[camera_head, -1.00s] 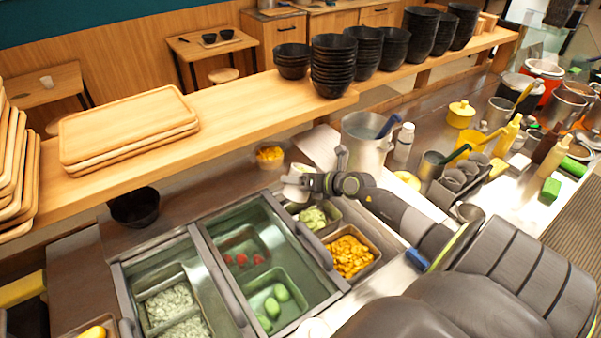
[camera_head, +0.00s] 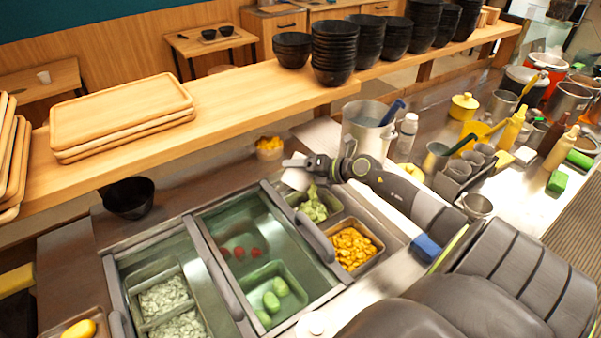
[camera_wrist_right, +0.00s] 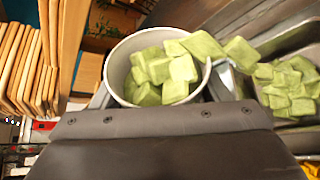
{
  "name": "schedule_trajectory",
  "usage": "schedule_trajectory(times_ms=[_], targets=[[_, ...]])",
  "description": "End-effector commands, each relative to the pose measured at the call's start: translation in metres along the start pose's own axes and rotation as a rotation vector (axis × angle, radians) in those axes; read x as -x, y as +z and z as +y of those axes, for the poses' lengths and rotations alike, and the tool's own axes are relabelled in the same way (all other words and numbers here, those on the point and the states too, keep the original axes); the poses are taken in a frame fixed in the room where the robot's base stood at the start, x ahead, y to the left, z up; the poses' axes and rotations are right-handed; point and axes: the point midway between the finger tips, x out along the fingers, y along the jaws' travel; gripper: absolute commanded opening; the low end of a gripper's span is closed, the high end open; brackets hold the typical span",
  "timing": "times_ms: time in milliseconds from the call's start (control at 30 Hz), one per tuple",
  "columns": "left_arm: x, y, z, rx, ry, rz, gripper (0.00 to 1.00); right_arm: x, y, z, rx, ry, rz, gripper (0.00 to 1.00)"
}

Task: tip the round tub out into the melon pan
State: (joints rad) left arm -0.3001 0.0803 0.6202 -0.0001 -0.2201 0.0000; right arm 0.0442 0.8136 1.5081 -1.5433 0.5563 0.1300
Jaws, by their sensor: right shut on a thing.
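My right gripper (camera_head: 312,166) is shut on the round tub (camera_head: 295,178), a small whitish tub, and holds it tilted above the back edge of the melon pan (camera_head: 335,209). In the right wrist view the tub (camera_wrist_right: 118,63) holds pale green melon cubes. Some cubes (camera_wrist_right: 240,54) are at and past its right rim, toward the melon pan (camera_wrist_right: 301,36), where more green cubes lie. In the head view the green pieces reach up from the pan close to the tub. My left gripper is not in view.
A pan of orange pieces (camera_head: 354,249) sits in front of the melon pan. A clear cup of orange pieces (camera_head: 269,148) stands behind the tub. A steel pot (camera_head: 366,128) stands right of it. The wooden shelf (camera_head: 235,100) with black bowls runs behind.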

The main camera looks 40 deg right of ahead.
Motion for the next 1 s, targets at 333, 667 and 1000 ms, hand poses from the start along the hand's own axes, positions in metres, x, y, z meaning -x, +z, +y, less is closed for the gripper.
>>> schedule_trajectory(times_ms=[333,667,1000], targets=[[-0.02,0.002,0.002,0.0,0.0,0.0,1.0,-0.002,-0.001,-0.008,-0.116,0.048,0.025,0.38],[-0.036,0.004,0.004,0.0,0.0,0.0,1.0,-0.004,-0.001,-0.013,-0.236,0.097,0.051,0.38],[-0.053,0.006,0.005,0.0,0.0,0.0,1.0,-0.005,-0.001,-0.021,-0.338,0.139,0.074,0.38]])
